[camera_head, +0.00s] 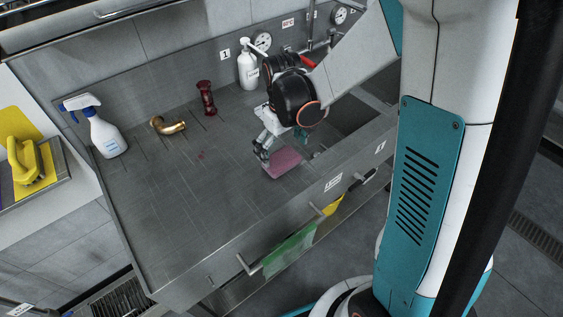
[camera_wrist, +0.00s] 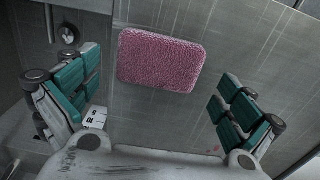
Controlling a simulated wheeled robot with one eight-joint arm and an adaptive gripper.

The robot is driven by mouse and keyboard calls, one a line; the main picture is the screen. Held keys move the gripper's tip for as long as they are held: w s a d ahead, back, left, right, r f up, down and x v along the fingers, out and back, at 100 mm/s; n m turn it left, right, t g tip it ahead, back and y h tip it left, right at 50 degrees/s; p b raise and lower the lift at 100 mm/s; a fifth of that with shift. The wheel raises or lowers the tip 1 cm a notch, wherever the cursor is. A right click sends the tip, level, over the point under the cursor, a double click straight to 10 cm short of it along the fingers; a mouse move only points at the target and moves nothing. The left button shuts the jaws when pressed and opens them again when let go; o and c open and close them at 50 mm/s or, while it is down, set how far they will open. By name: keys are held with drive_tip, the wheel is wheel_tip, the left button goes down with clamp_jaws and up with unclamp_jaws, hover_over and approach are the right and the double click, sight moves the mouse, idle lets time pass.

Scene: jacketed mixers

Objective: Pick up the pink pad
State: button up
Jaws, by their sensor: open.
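The pink pad (camera_head: 287,163) lies flat on the grey counter, near its front edge and beside the sink. In the wrist view the pad (camera_wrist: 160,60) is a fuzzy rounded rectangle lying ahead of my fingers, slightly tilted in the picture. My gripper (camera_head: 283,152) is over the counter right at the pad and covers part of its left side in the head view. In the wrist view my gripper (camera_wrist: 160,100) is open, with teal finger pads to the left and right and nothing between them. The gap between the fingers looks wider than the pad.
On the counter (camera_head: 190,215) stand a spray bottle (camera_head: 107,138), a brass elbow (camera_head: 167,126), a dark red fitting (camera_head: 206,98) and a white pump bottle (camera_head: 248,70). The sink (camera_head: 345,115) is to the right. A green cloth (camera_head: 290,250) hangs on the front rail. The counter's left front is clear.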

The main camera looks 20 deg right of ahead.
sight(282, 157)
drive_tip(key=f, duration=0.2)
drive_tip(key=f+b, duration=0.1)
drive_tip(key=f, duration=0.1)
drive_tip(key=shift+w+f+b, duration=0.2)
drive_tip(key=shift+f+b, duration=0.05)
drive_tip(key=shift+b, duration=0.05)
drive_tip(key=c, duration=0.9)
drive_tip(key=shift+o, duration=0.2)
drive_tip(key=shift+r, duration=0.15)
wheel_tip(282, 157, up, 20)
drive_tip(key=p, duration=0.6)
